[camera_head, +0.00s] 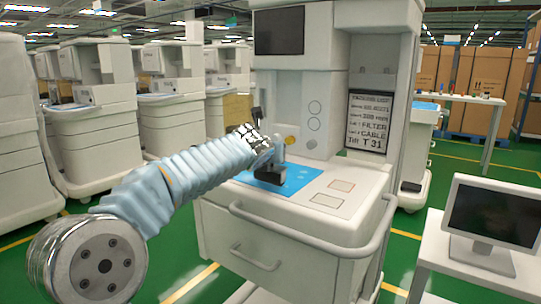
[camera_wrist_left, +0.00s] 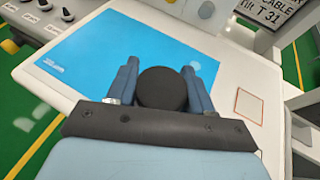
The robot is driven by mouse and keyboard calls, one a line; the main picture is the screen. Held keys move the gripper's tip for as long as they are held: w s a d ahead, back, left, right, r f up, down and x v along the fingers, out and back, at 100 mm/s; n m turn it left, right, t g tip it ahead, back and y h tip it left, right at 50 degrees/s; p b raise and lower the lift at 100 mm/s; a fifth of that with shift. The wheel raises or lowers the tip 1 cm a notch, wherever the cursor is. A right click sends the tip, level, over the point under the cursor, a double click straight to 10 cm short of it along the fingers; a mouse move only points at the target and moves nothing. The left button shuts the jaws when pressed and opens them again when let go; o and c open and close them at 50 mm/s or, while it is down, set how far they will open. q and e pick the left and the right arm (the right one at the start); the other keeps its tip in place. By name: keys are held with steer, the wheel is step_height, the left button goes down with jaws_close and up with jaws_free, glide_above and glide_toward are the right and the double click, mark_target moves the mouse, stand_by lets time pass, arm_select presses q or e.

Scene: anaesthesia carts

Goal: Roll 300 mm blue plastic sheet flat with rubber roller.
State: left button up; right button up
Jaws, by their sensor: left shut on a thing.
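The blue plastic sheet (camera_head: 297,180) lies on the white top of the cart in front of me. It also shows in the left wrist view (camera_wrist_left: 85,60), with small white print near its left corner. My left gripper (camera_head: 270,172) is over the sheet. In the left wrist view its two blue fingers (camera_wrist_left: 160,88) are on either side of a black round part (camera_wrist_left: 162,90), likely the rubber roller, and are shut on it. Whether the roller touches the sheet I cannot tell. My right gripper is in neither view.
The cart top (camera_head: 318,212) has two outlined rectangles (camera_head: 335,190) right of the sheet. A rail (camera_head: 300,232) runs along its front. A monitor (camera_head: 493,213) stands on a white table at right. Other carts (camera_head: 95,130) stand at left.

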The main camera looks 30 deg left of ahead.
arm_select(q)
steer(key=shift+f+b, duration=0.4)
steer(key=shift+f, duration=0.2)
steer(key=shift+w, duration=0.1)
stand_by(0.7)
steer(key=shift+w+r+p, duration=0.1)
steer(key=shift+w+p, duration=0.35)
steer(key=shift+p, duration=0.1)
steer(key=shift+w+d, duration=0.1)
steer(key=shift+w, duration=0.4)
steer(key=shift+w+p, duration=0.85)
steer(key=shift+p, duration=0.1)
steer(key=shift+w+d+p, duration=0.2)
steer(key=shift+w+p, duration=0.1)
steer(key=shift+w, duration=0.8)
steer(key=shift+w+d, duration=0.15)
steer(key=shift+w, duration=1.65)
steer(key=shift+w+d, duration=0.2)
steer(key=shift+w, duration=1.65)
steer(key=shift+w+d, duration=0.15)
steer(key=shift+w, duration=1.65)
steer(key=shift+s, duration=0.1)
